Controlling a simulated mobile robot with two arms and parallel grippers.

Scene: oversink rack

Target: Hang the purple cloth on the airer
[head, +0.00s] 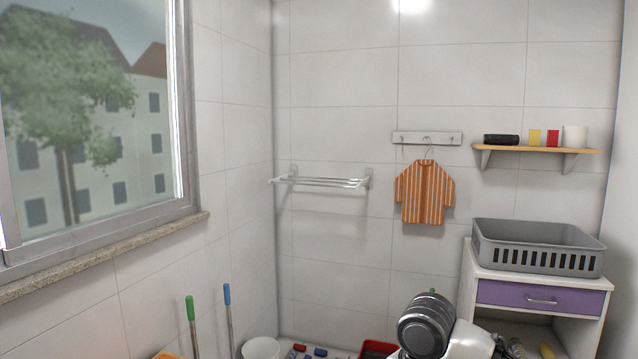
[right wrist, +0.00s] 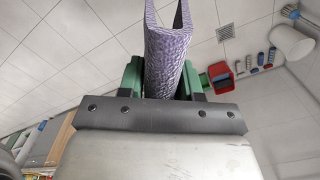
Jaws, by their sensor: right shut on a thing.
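The airer (head: 320,182) is a white wall-mounted rack with thin rails, empty, on the back wall left of centre in the head view. The purple cloth (right wrist: 168,50) shows in the right wrist view, folded over with two ends standing apart at the top of the picture. My right gripper (right wrist: 163,78) has green fingers on both sides of the cloth and is shut on it. In the head view part of my right arm shows at the bottom, but I cannot make out the cloth there. My left gripper is in neither view.
An orange striped shirt (head: 425,192) hangs from a hook rail (head: 427,138) right of the airer. A grey basket (head: 540,262) stands on a cabinet with a purple drawer (head: 540,296). A shelf (head: 535,149) is above. A white bucket (head: 261,348) is on the floor.

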